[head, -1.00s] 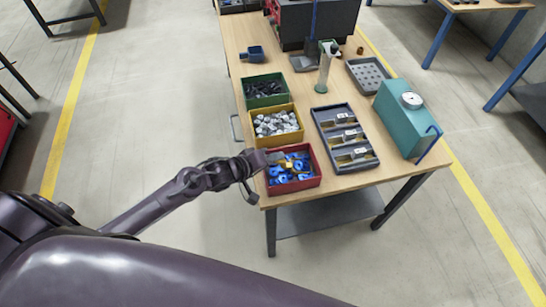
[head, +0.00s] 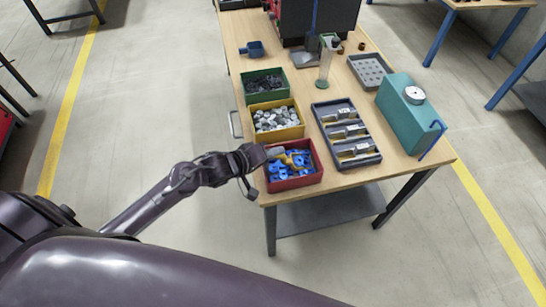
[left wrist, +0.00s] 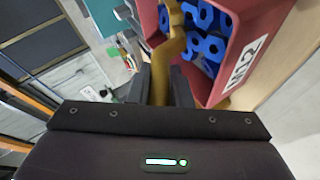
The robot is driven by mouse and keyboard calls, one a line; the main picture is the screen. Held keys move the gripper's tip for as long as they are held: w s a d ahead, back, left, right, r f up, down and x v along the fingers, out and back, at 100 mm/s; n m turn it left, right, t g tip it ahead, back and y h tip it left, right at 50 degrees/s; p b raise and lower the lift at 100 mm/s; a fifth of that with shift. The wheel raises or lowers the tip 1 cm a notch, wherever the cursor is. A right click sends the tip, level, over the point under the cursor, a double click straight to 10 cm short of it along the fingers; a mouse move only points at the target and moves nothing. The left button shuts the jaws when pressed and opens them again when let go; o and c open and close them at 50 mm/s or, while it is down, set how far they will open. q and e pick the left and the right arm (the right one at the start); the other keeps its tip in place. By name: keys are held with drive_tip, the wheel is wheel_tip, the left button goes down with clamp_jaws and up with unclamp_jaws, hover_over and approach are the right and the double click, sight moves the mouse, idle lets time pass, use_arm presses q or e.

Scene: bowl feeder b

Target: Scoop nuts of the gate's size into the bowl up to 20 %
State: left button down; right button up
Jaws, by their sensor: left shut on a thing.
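My left gripper (head: 273,153) is shut on a gold-coloured tool (left wrist: 175,40), which looks like a scoop handle. The tool reaches over the red bin (head: 296,183); its far end lies outside the left wrist view. The red bin, marked M12 in the left wrist view (left wrist: 262,32), holds blue nuts (left wrist: 209,46). Behind it stand a yellow bin (head: 280,134) of silver nuts and a green bin (head: 268,98) of dark nuts. I cannot clearly make out the gate or the bowl. My right gripper is not in view.
A grey tray (head: 369,159) with three metal pieces lies right of the bins.

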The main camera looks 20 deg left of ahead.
use_arm(q)
drive_tip(key=shift+r+p, duration=1.25)
drive_tip(key=shift+r, duration=1.45)
drive_tip(key=shift+s+a+r+p, duration=0.1)
drive_tip(key=shift+a+r+p, duration=0.05)
drive_tip(key=shift+r+p, duration=0.6)
drive_tip(key=shift+s+a+r+t+h+p, duration=0.15)
drive_tip(key=shift+r+t+h+p, duration=0.15)
drive_tip(key=shift+r+p, duration=0.4)
drive_tip(key=shift+s+a+r+t+h+p, duration=0.1)
drive_tip(key=shift+a+r+t+h+p, duration=0.2)
drive_tip(key=shift+r, duration=0.65)
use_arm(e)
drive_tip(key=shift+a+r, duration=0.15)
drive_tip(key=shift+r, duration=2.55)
use_arm(q)
drive_tip(key=shift+d, duration=0.15)
